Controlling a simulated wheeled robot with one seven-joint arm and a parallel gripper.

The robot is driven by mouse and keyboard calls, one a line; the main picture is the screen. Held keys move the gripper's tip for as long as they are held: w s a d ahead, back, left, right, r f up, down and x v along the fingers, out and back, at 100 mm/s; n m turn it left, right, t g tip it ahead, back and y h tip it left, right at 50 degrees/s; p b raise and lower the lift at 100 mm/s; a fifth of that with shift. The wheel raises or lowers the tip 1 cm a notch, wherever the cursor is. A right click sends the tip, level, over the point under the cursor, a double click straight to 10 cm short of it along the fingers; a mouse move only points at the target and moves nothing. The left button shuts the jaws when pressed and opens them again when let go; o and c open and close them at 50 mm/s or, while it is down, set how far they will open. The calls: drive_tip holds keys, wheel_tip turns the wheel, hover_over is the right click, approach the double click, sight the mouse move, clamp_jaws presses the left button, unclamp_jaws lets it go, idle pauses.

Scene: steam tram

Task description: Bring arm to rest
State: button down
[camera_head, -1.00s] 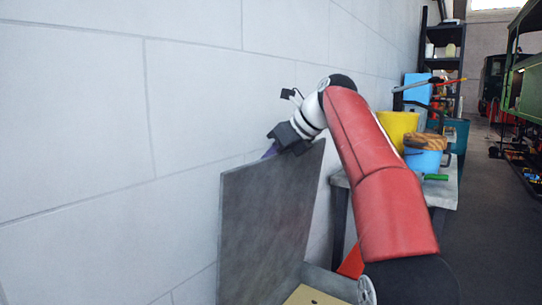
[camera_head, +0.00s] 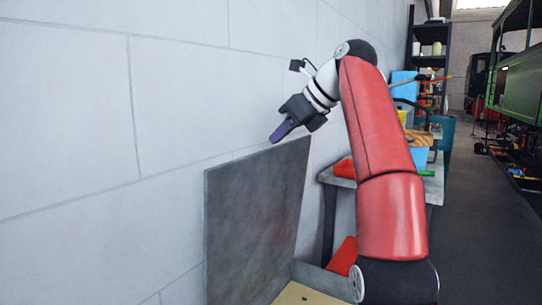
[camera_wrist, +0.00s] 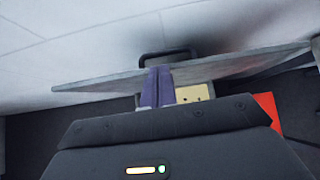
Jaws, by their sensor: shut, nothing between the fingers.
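My gripper (camera_head: 281,131) is in the head view, at the end of my raised red arm. Its purple fingers are together with nothing between them. They point down and to the left, just above the top edge of an upright grey panel (camera_head: 250,225). In the wrist view my gripper's fingers (camera_wrist: 156,88) show side by side and closed, in front of the panel (camera_wrist: 105,83). I cannot tell whether the fingertips are clear of the panel by much.
A white block wall (camera_head: 70,130) stands behind the panel on the left. A workbench (camera_head: 330,179) with a red item (camera_head: 343,168) and a blue container (camera_head: 418,157) is behind my arm. A dark shelf (camera_head: 430,35) stands farther back. The floor aisle (camera_head: 475,230) at right is clear.

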drive_tip(key=s+d+f+n+h, duration=0.2)
drive_tip(key=s+d+f+n, duration=0.1)
drive_tip(key=s+f+n, duration=0.5)
drive_tip(key=s+d+f+n+h, duration=0.3)
drive_tip(key=s+f+n, duration=0.5)
drive_tip(key=s+f, duration=0.5)
drive_tip(key=s+d+f+n+h, duration=0.2)
drive_tip(key=s+d+f+n, duration=0.2)
drive_tip(key=s+f+n, duration=0.4)
drive_tip(key=s+f, duration=0.3)
drive_tip(key=f, duration=0.1)
drive_tip(key=shift+f+n+h, duration=0.3)
drive_tip(key=shift+f+n, duration=0.05)
drive_tip(key=shift+n, duration=0.05)
